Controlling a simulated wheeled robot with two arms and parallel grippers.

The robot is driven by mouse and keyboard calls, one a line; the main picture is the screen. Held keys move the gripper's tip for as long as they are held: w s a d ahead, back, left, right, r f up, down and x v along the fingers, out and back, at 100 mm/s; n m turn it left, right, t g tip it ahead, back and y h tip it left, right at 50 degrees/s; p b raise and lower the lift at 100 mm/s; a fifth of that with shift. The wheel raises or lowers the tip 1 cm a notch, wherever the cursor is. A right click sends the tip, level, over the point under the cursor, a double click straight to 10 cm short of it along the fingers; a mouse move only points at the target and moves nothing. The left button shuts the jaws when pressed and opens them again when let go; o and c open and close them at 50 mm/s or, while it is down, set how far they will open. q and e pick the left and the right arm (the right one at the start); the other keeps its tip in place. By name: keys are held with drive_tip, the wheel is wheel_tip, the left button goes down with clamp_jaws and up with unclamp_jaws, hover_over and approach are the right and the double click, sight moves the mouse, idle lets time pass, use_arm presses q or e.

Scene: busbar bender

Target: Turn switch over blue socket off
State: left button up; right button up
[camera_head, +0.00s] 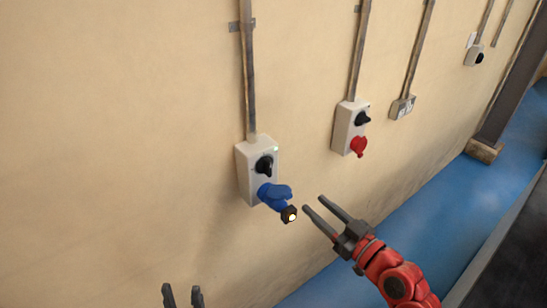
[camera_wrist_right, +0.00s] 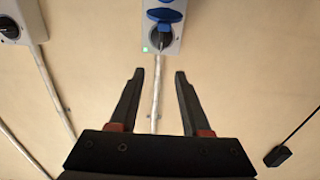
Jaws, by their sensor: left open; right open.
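A pale wall box with a black rotary switch (camera_head: 264,165) above a blue socket (camera_head: 272,192) is near the middle of the head view. A small green light glows at the box's top corner. A blue plug with a dark end sticks out of the socket. My right gripper (camera_head: 313,202) is open and empty, right of the blue plug and apart from it. In the right wrist view the switch (camera_wrist_right: 161,37) and blue socket (camera_wrist_right: 165,14) appear upside down, beyond the open fingertips (camera_wrist_right: 159,72). My left gripper (camera_head: 182,287) is open and empty at the bottom edge.
A similar box with a black switch and a red socket (camera_head: 358,147) is to the right. A grey outlet (camera_head: 402,107) and another black device (camera_head: 475,57) are further along. Metal conduits run up the wall. Blue floor (camera_head: 400,215) and a dark surface (camera_head: 510,255) lie at lower right.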

drive_tip(key=b, duration=1.1)
approach(271, 166)
drive_tip(key=p+x, duration=0.2)
drive_tip(key=x, duration=0.5)
drive_tip(key=shift+a+r, duration=0.15)
drive_tip(key=shift+a, duration=0.05)
drive_tip(key=shift+p+x, duration=0.35)
drive_tip(key=shift+x, duration=0.4)
drive_tip(key=shift+d, duration=0.1)
drive_tip(key=shift+c, duration=0.3)
clamp_jaws()
